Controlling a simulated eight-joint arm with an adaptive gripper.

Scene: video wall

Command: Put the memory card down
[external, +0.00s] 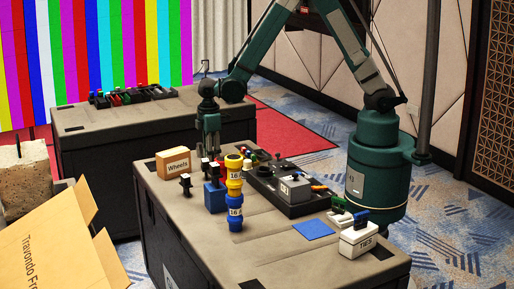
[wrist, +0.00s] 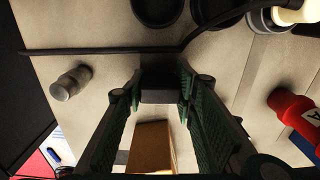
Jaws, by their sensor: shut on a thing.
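My gripper (external: 210,152) hangs over the near black case, beside the Wheels box. In the wrist view my gripper (wrist: 160,84) has its green fingers on either side of a small dark block (wrist: 160,93), shut on it at the tips. The block appears to be the memory card; its face and any label are not readable. In the external view the held thing is too small and hidden to make out. Whether it touches the case top cannot be told.
The Wheels box (external: 173,164) is close to my fingers. A yellow-and-blue stack (external: 235,193) and a blue block (external: 214,198) stand nearby. A black control panel (external: 290,187), flat blue square (external: 314,230) and white TIES box (external: 358,239) lie rightward. A black cable (wrist: 100,51) crosses the wrist view.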

